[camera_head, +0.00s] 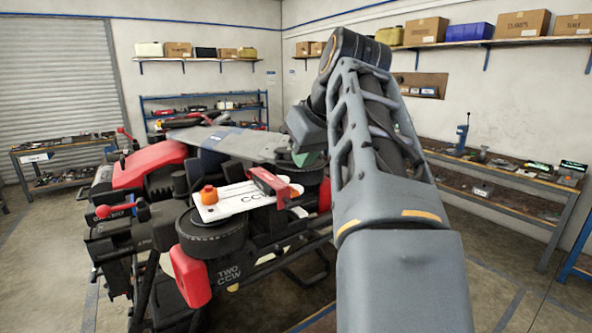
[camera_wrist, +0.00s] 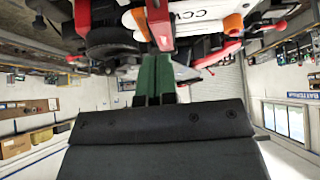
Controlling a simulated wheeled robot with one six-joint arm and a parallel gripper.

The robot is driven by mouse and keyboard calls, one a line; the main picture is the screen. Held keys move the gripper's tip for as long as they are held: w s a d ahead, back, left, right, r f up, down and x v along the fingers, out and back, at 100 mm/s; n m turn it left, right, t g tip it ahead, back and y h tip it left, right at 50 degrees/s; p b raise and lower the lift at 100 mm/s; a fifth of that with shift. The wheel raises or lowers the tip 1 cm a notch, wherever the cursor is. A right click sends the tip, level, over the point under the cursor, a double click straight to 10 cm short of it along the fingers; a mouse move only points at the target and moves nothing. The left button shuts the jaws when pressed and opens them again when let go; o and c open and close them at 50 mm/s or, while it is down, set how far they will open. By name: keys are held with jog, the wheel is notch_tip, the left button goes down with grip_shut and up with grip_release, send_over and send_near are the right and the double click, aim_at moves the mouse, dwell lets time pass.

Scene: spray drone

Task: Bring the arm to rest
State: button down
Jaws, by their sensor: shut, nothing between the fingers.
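My gripper (camera_wrist: 154,72) shows in the wrist view as two green fingers close together, shut and empty. In the head view a bit of green (camera_head: 309,158) shows at the arm's end, mostly hidden behind my arm. My arm (camera_head: 385,150) rises at the right and bends over at the top. The drone (camera_head: 228,274) stands left of it, with red and black parts. A white plate marked CCW (camera_head: 236,203) with an orange knob (camera_head: 209,195) lies on it. A red piece (camera_wrist: 160,24) is near the fingertips in the wrist view; contact cannot be told.
A workbench with tools (camera_head: 500,185) runs along the right wall. Shelves with boxes (camera_head: 425,31) hang above. A blue rack (camera_head: 205,97) and another bench (camera_head: 64,146) stand at the back. Some bare floor (camera_head: 497,283) shows at the lower right.

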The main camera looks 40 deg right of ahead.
jog(key=shift+v, duration=1.6)
jog(key=a+f, duration=0.4)
jog(key=f, duration=0.7)
jog(key=s+a+f+g+b, duration=0.1)
jog(key=a+f, duration=0.4)
jog(key=f, duration=0.7)
jog(key=a+f+g, duration=0.1)
jog(key=a+f, duration=0.4)
jog(key=f, duration=0.7)
jog(key=shift+s+f+b, duration=0.15)
jog(key=shift+f+b, duration=0.05)
jog(key=shift+b, duration=0.1)
jog(key=shift+a, duration=0.15)
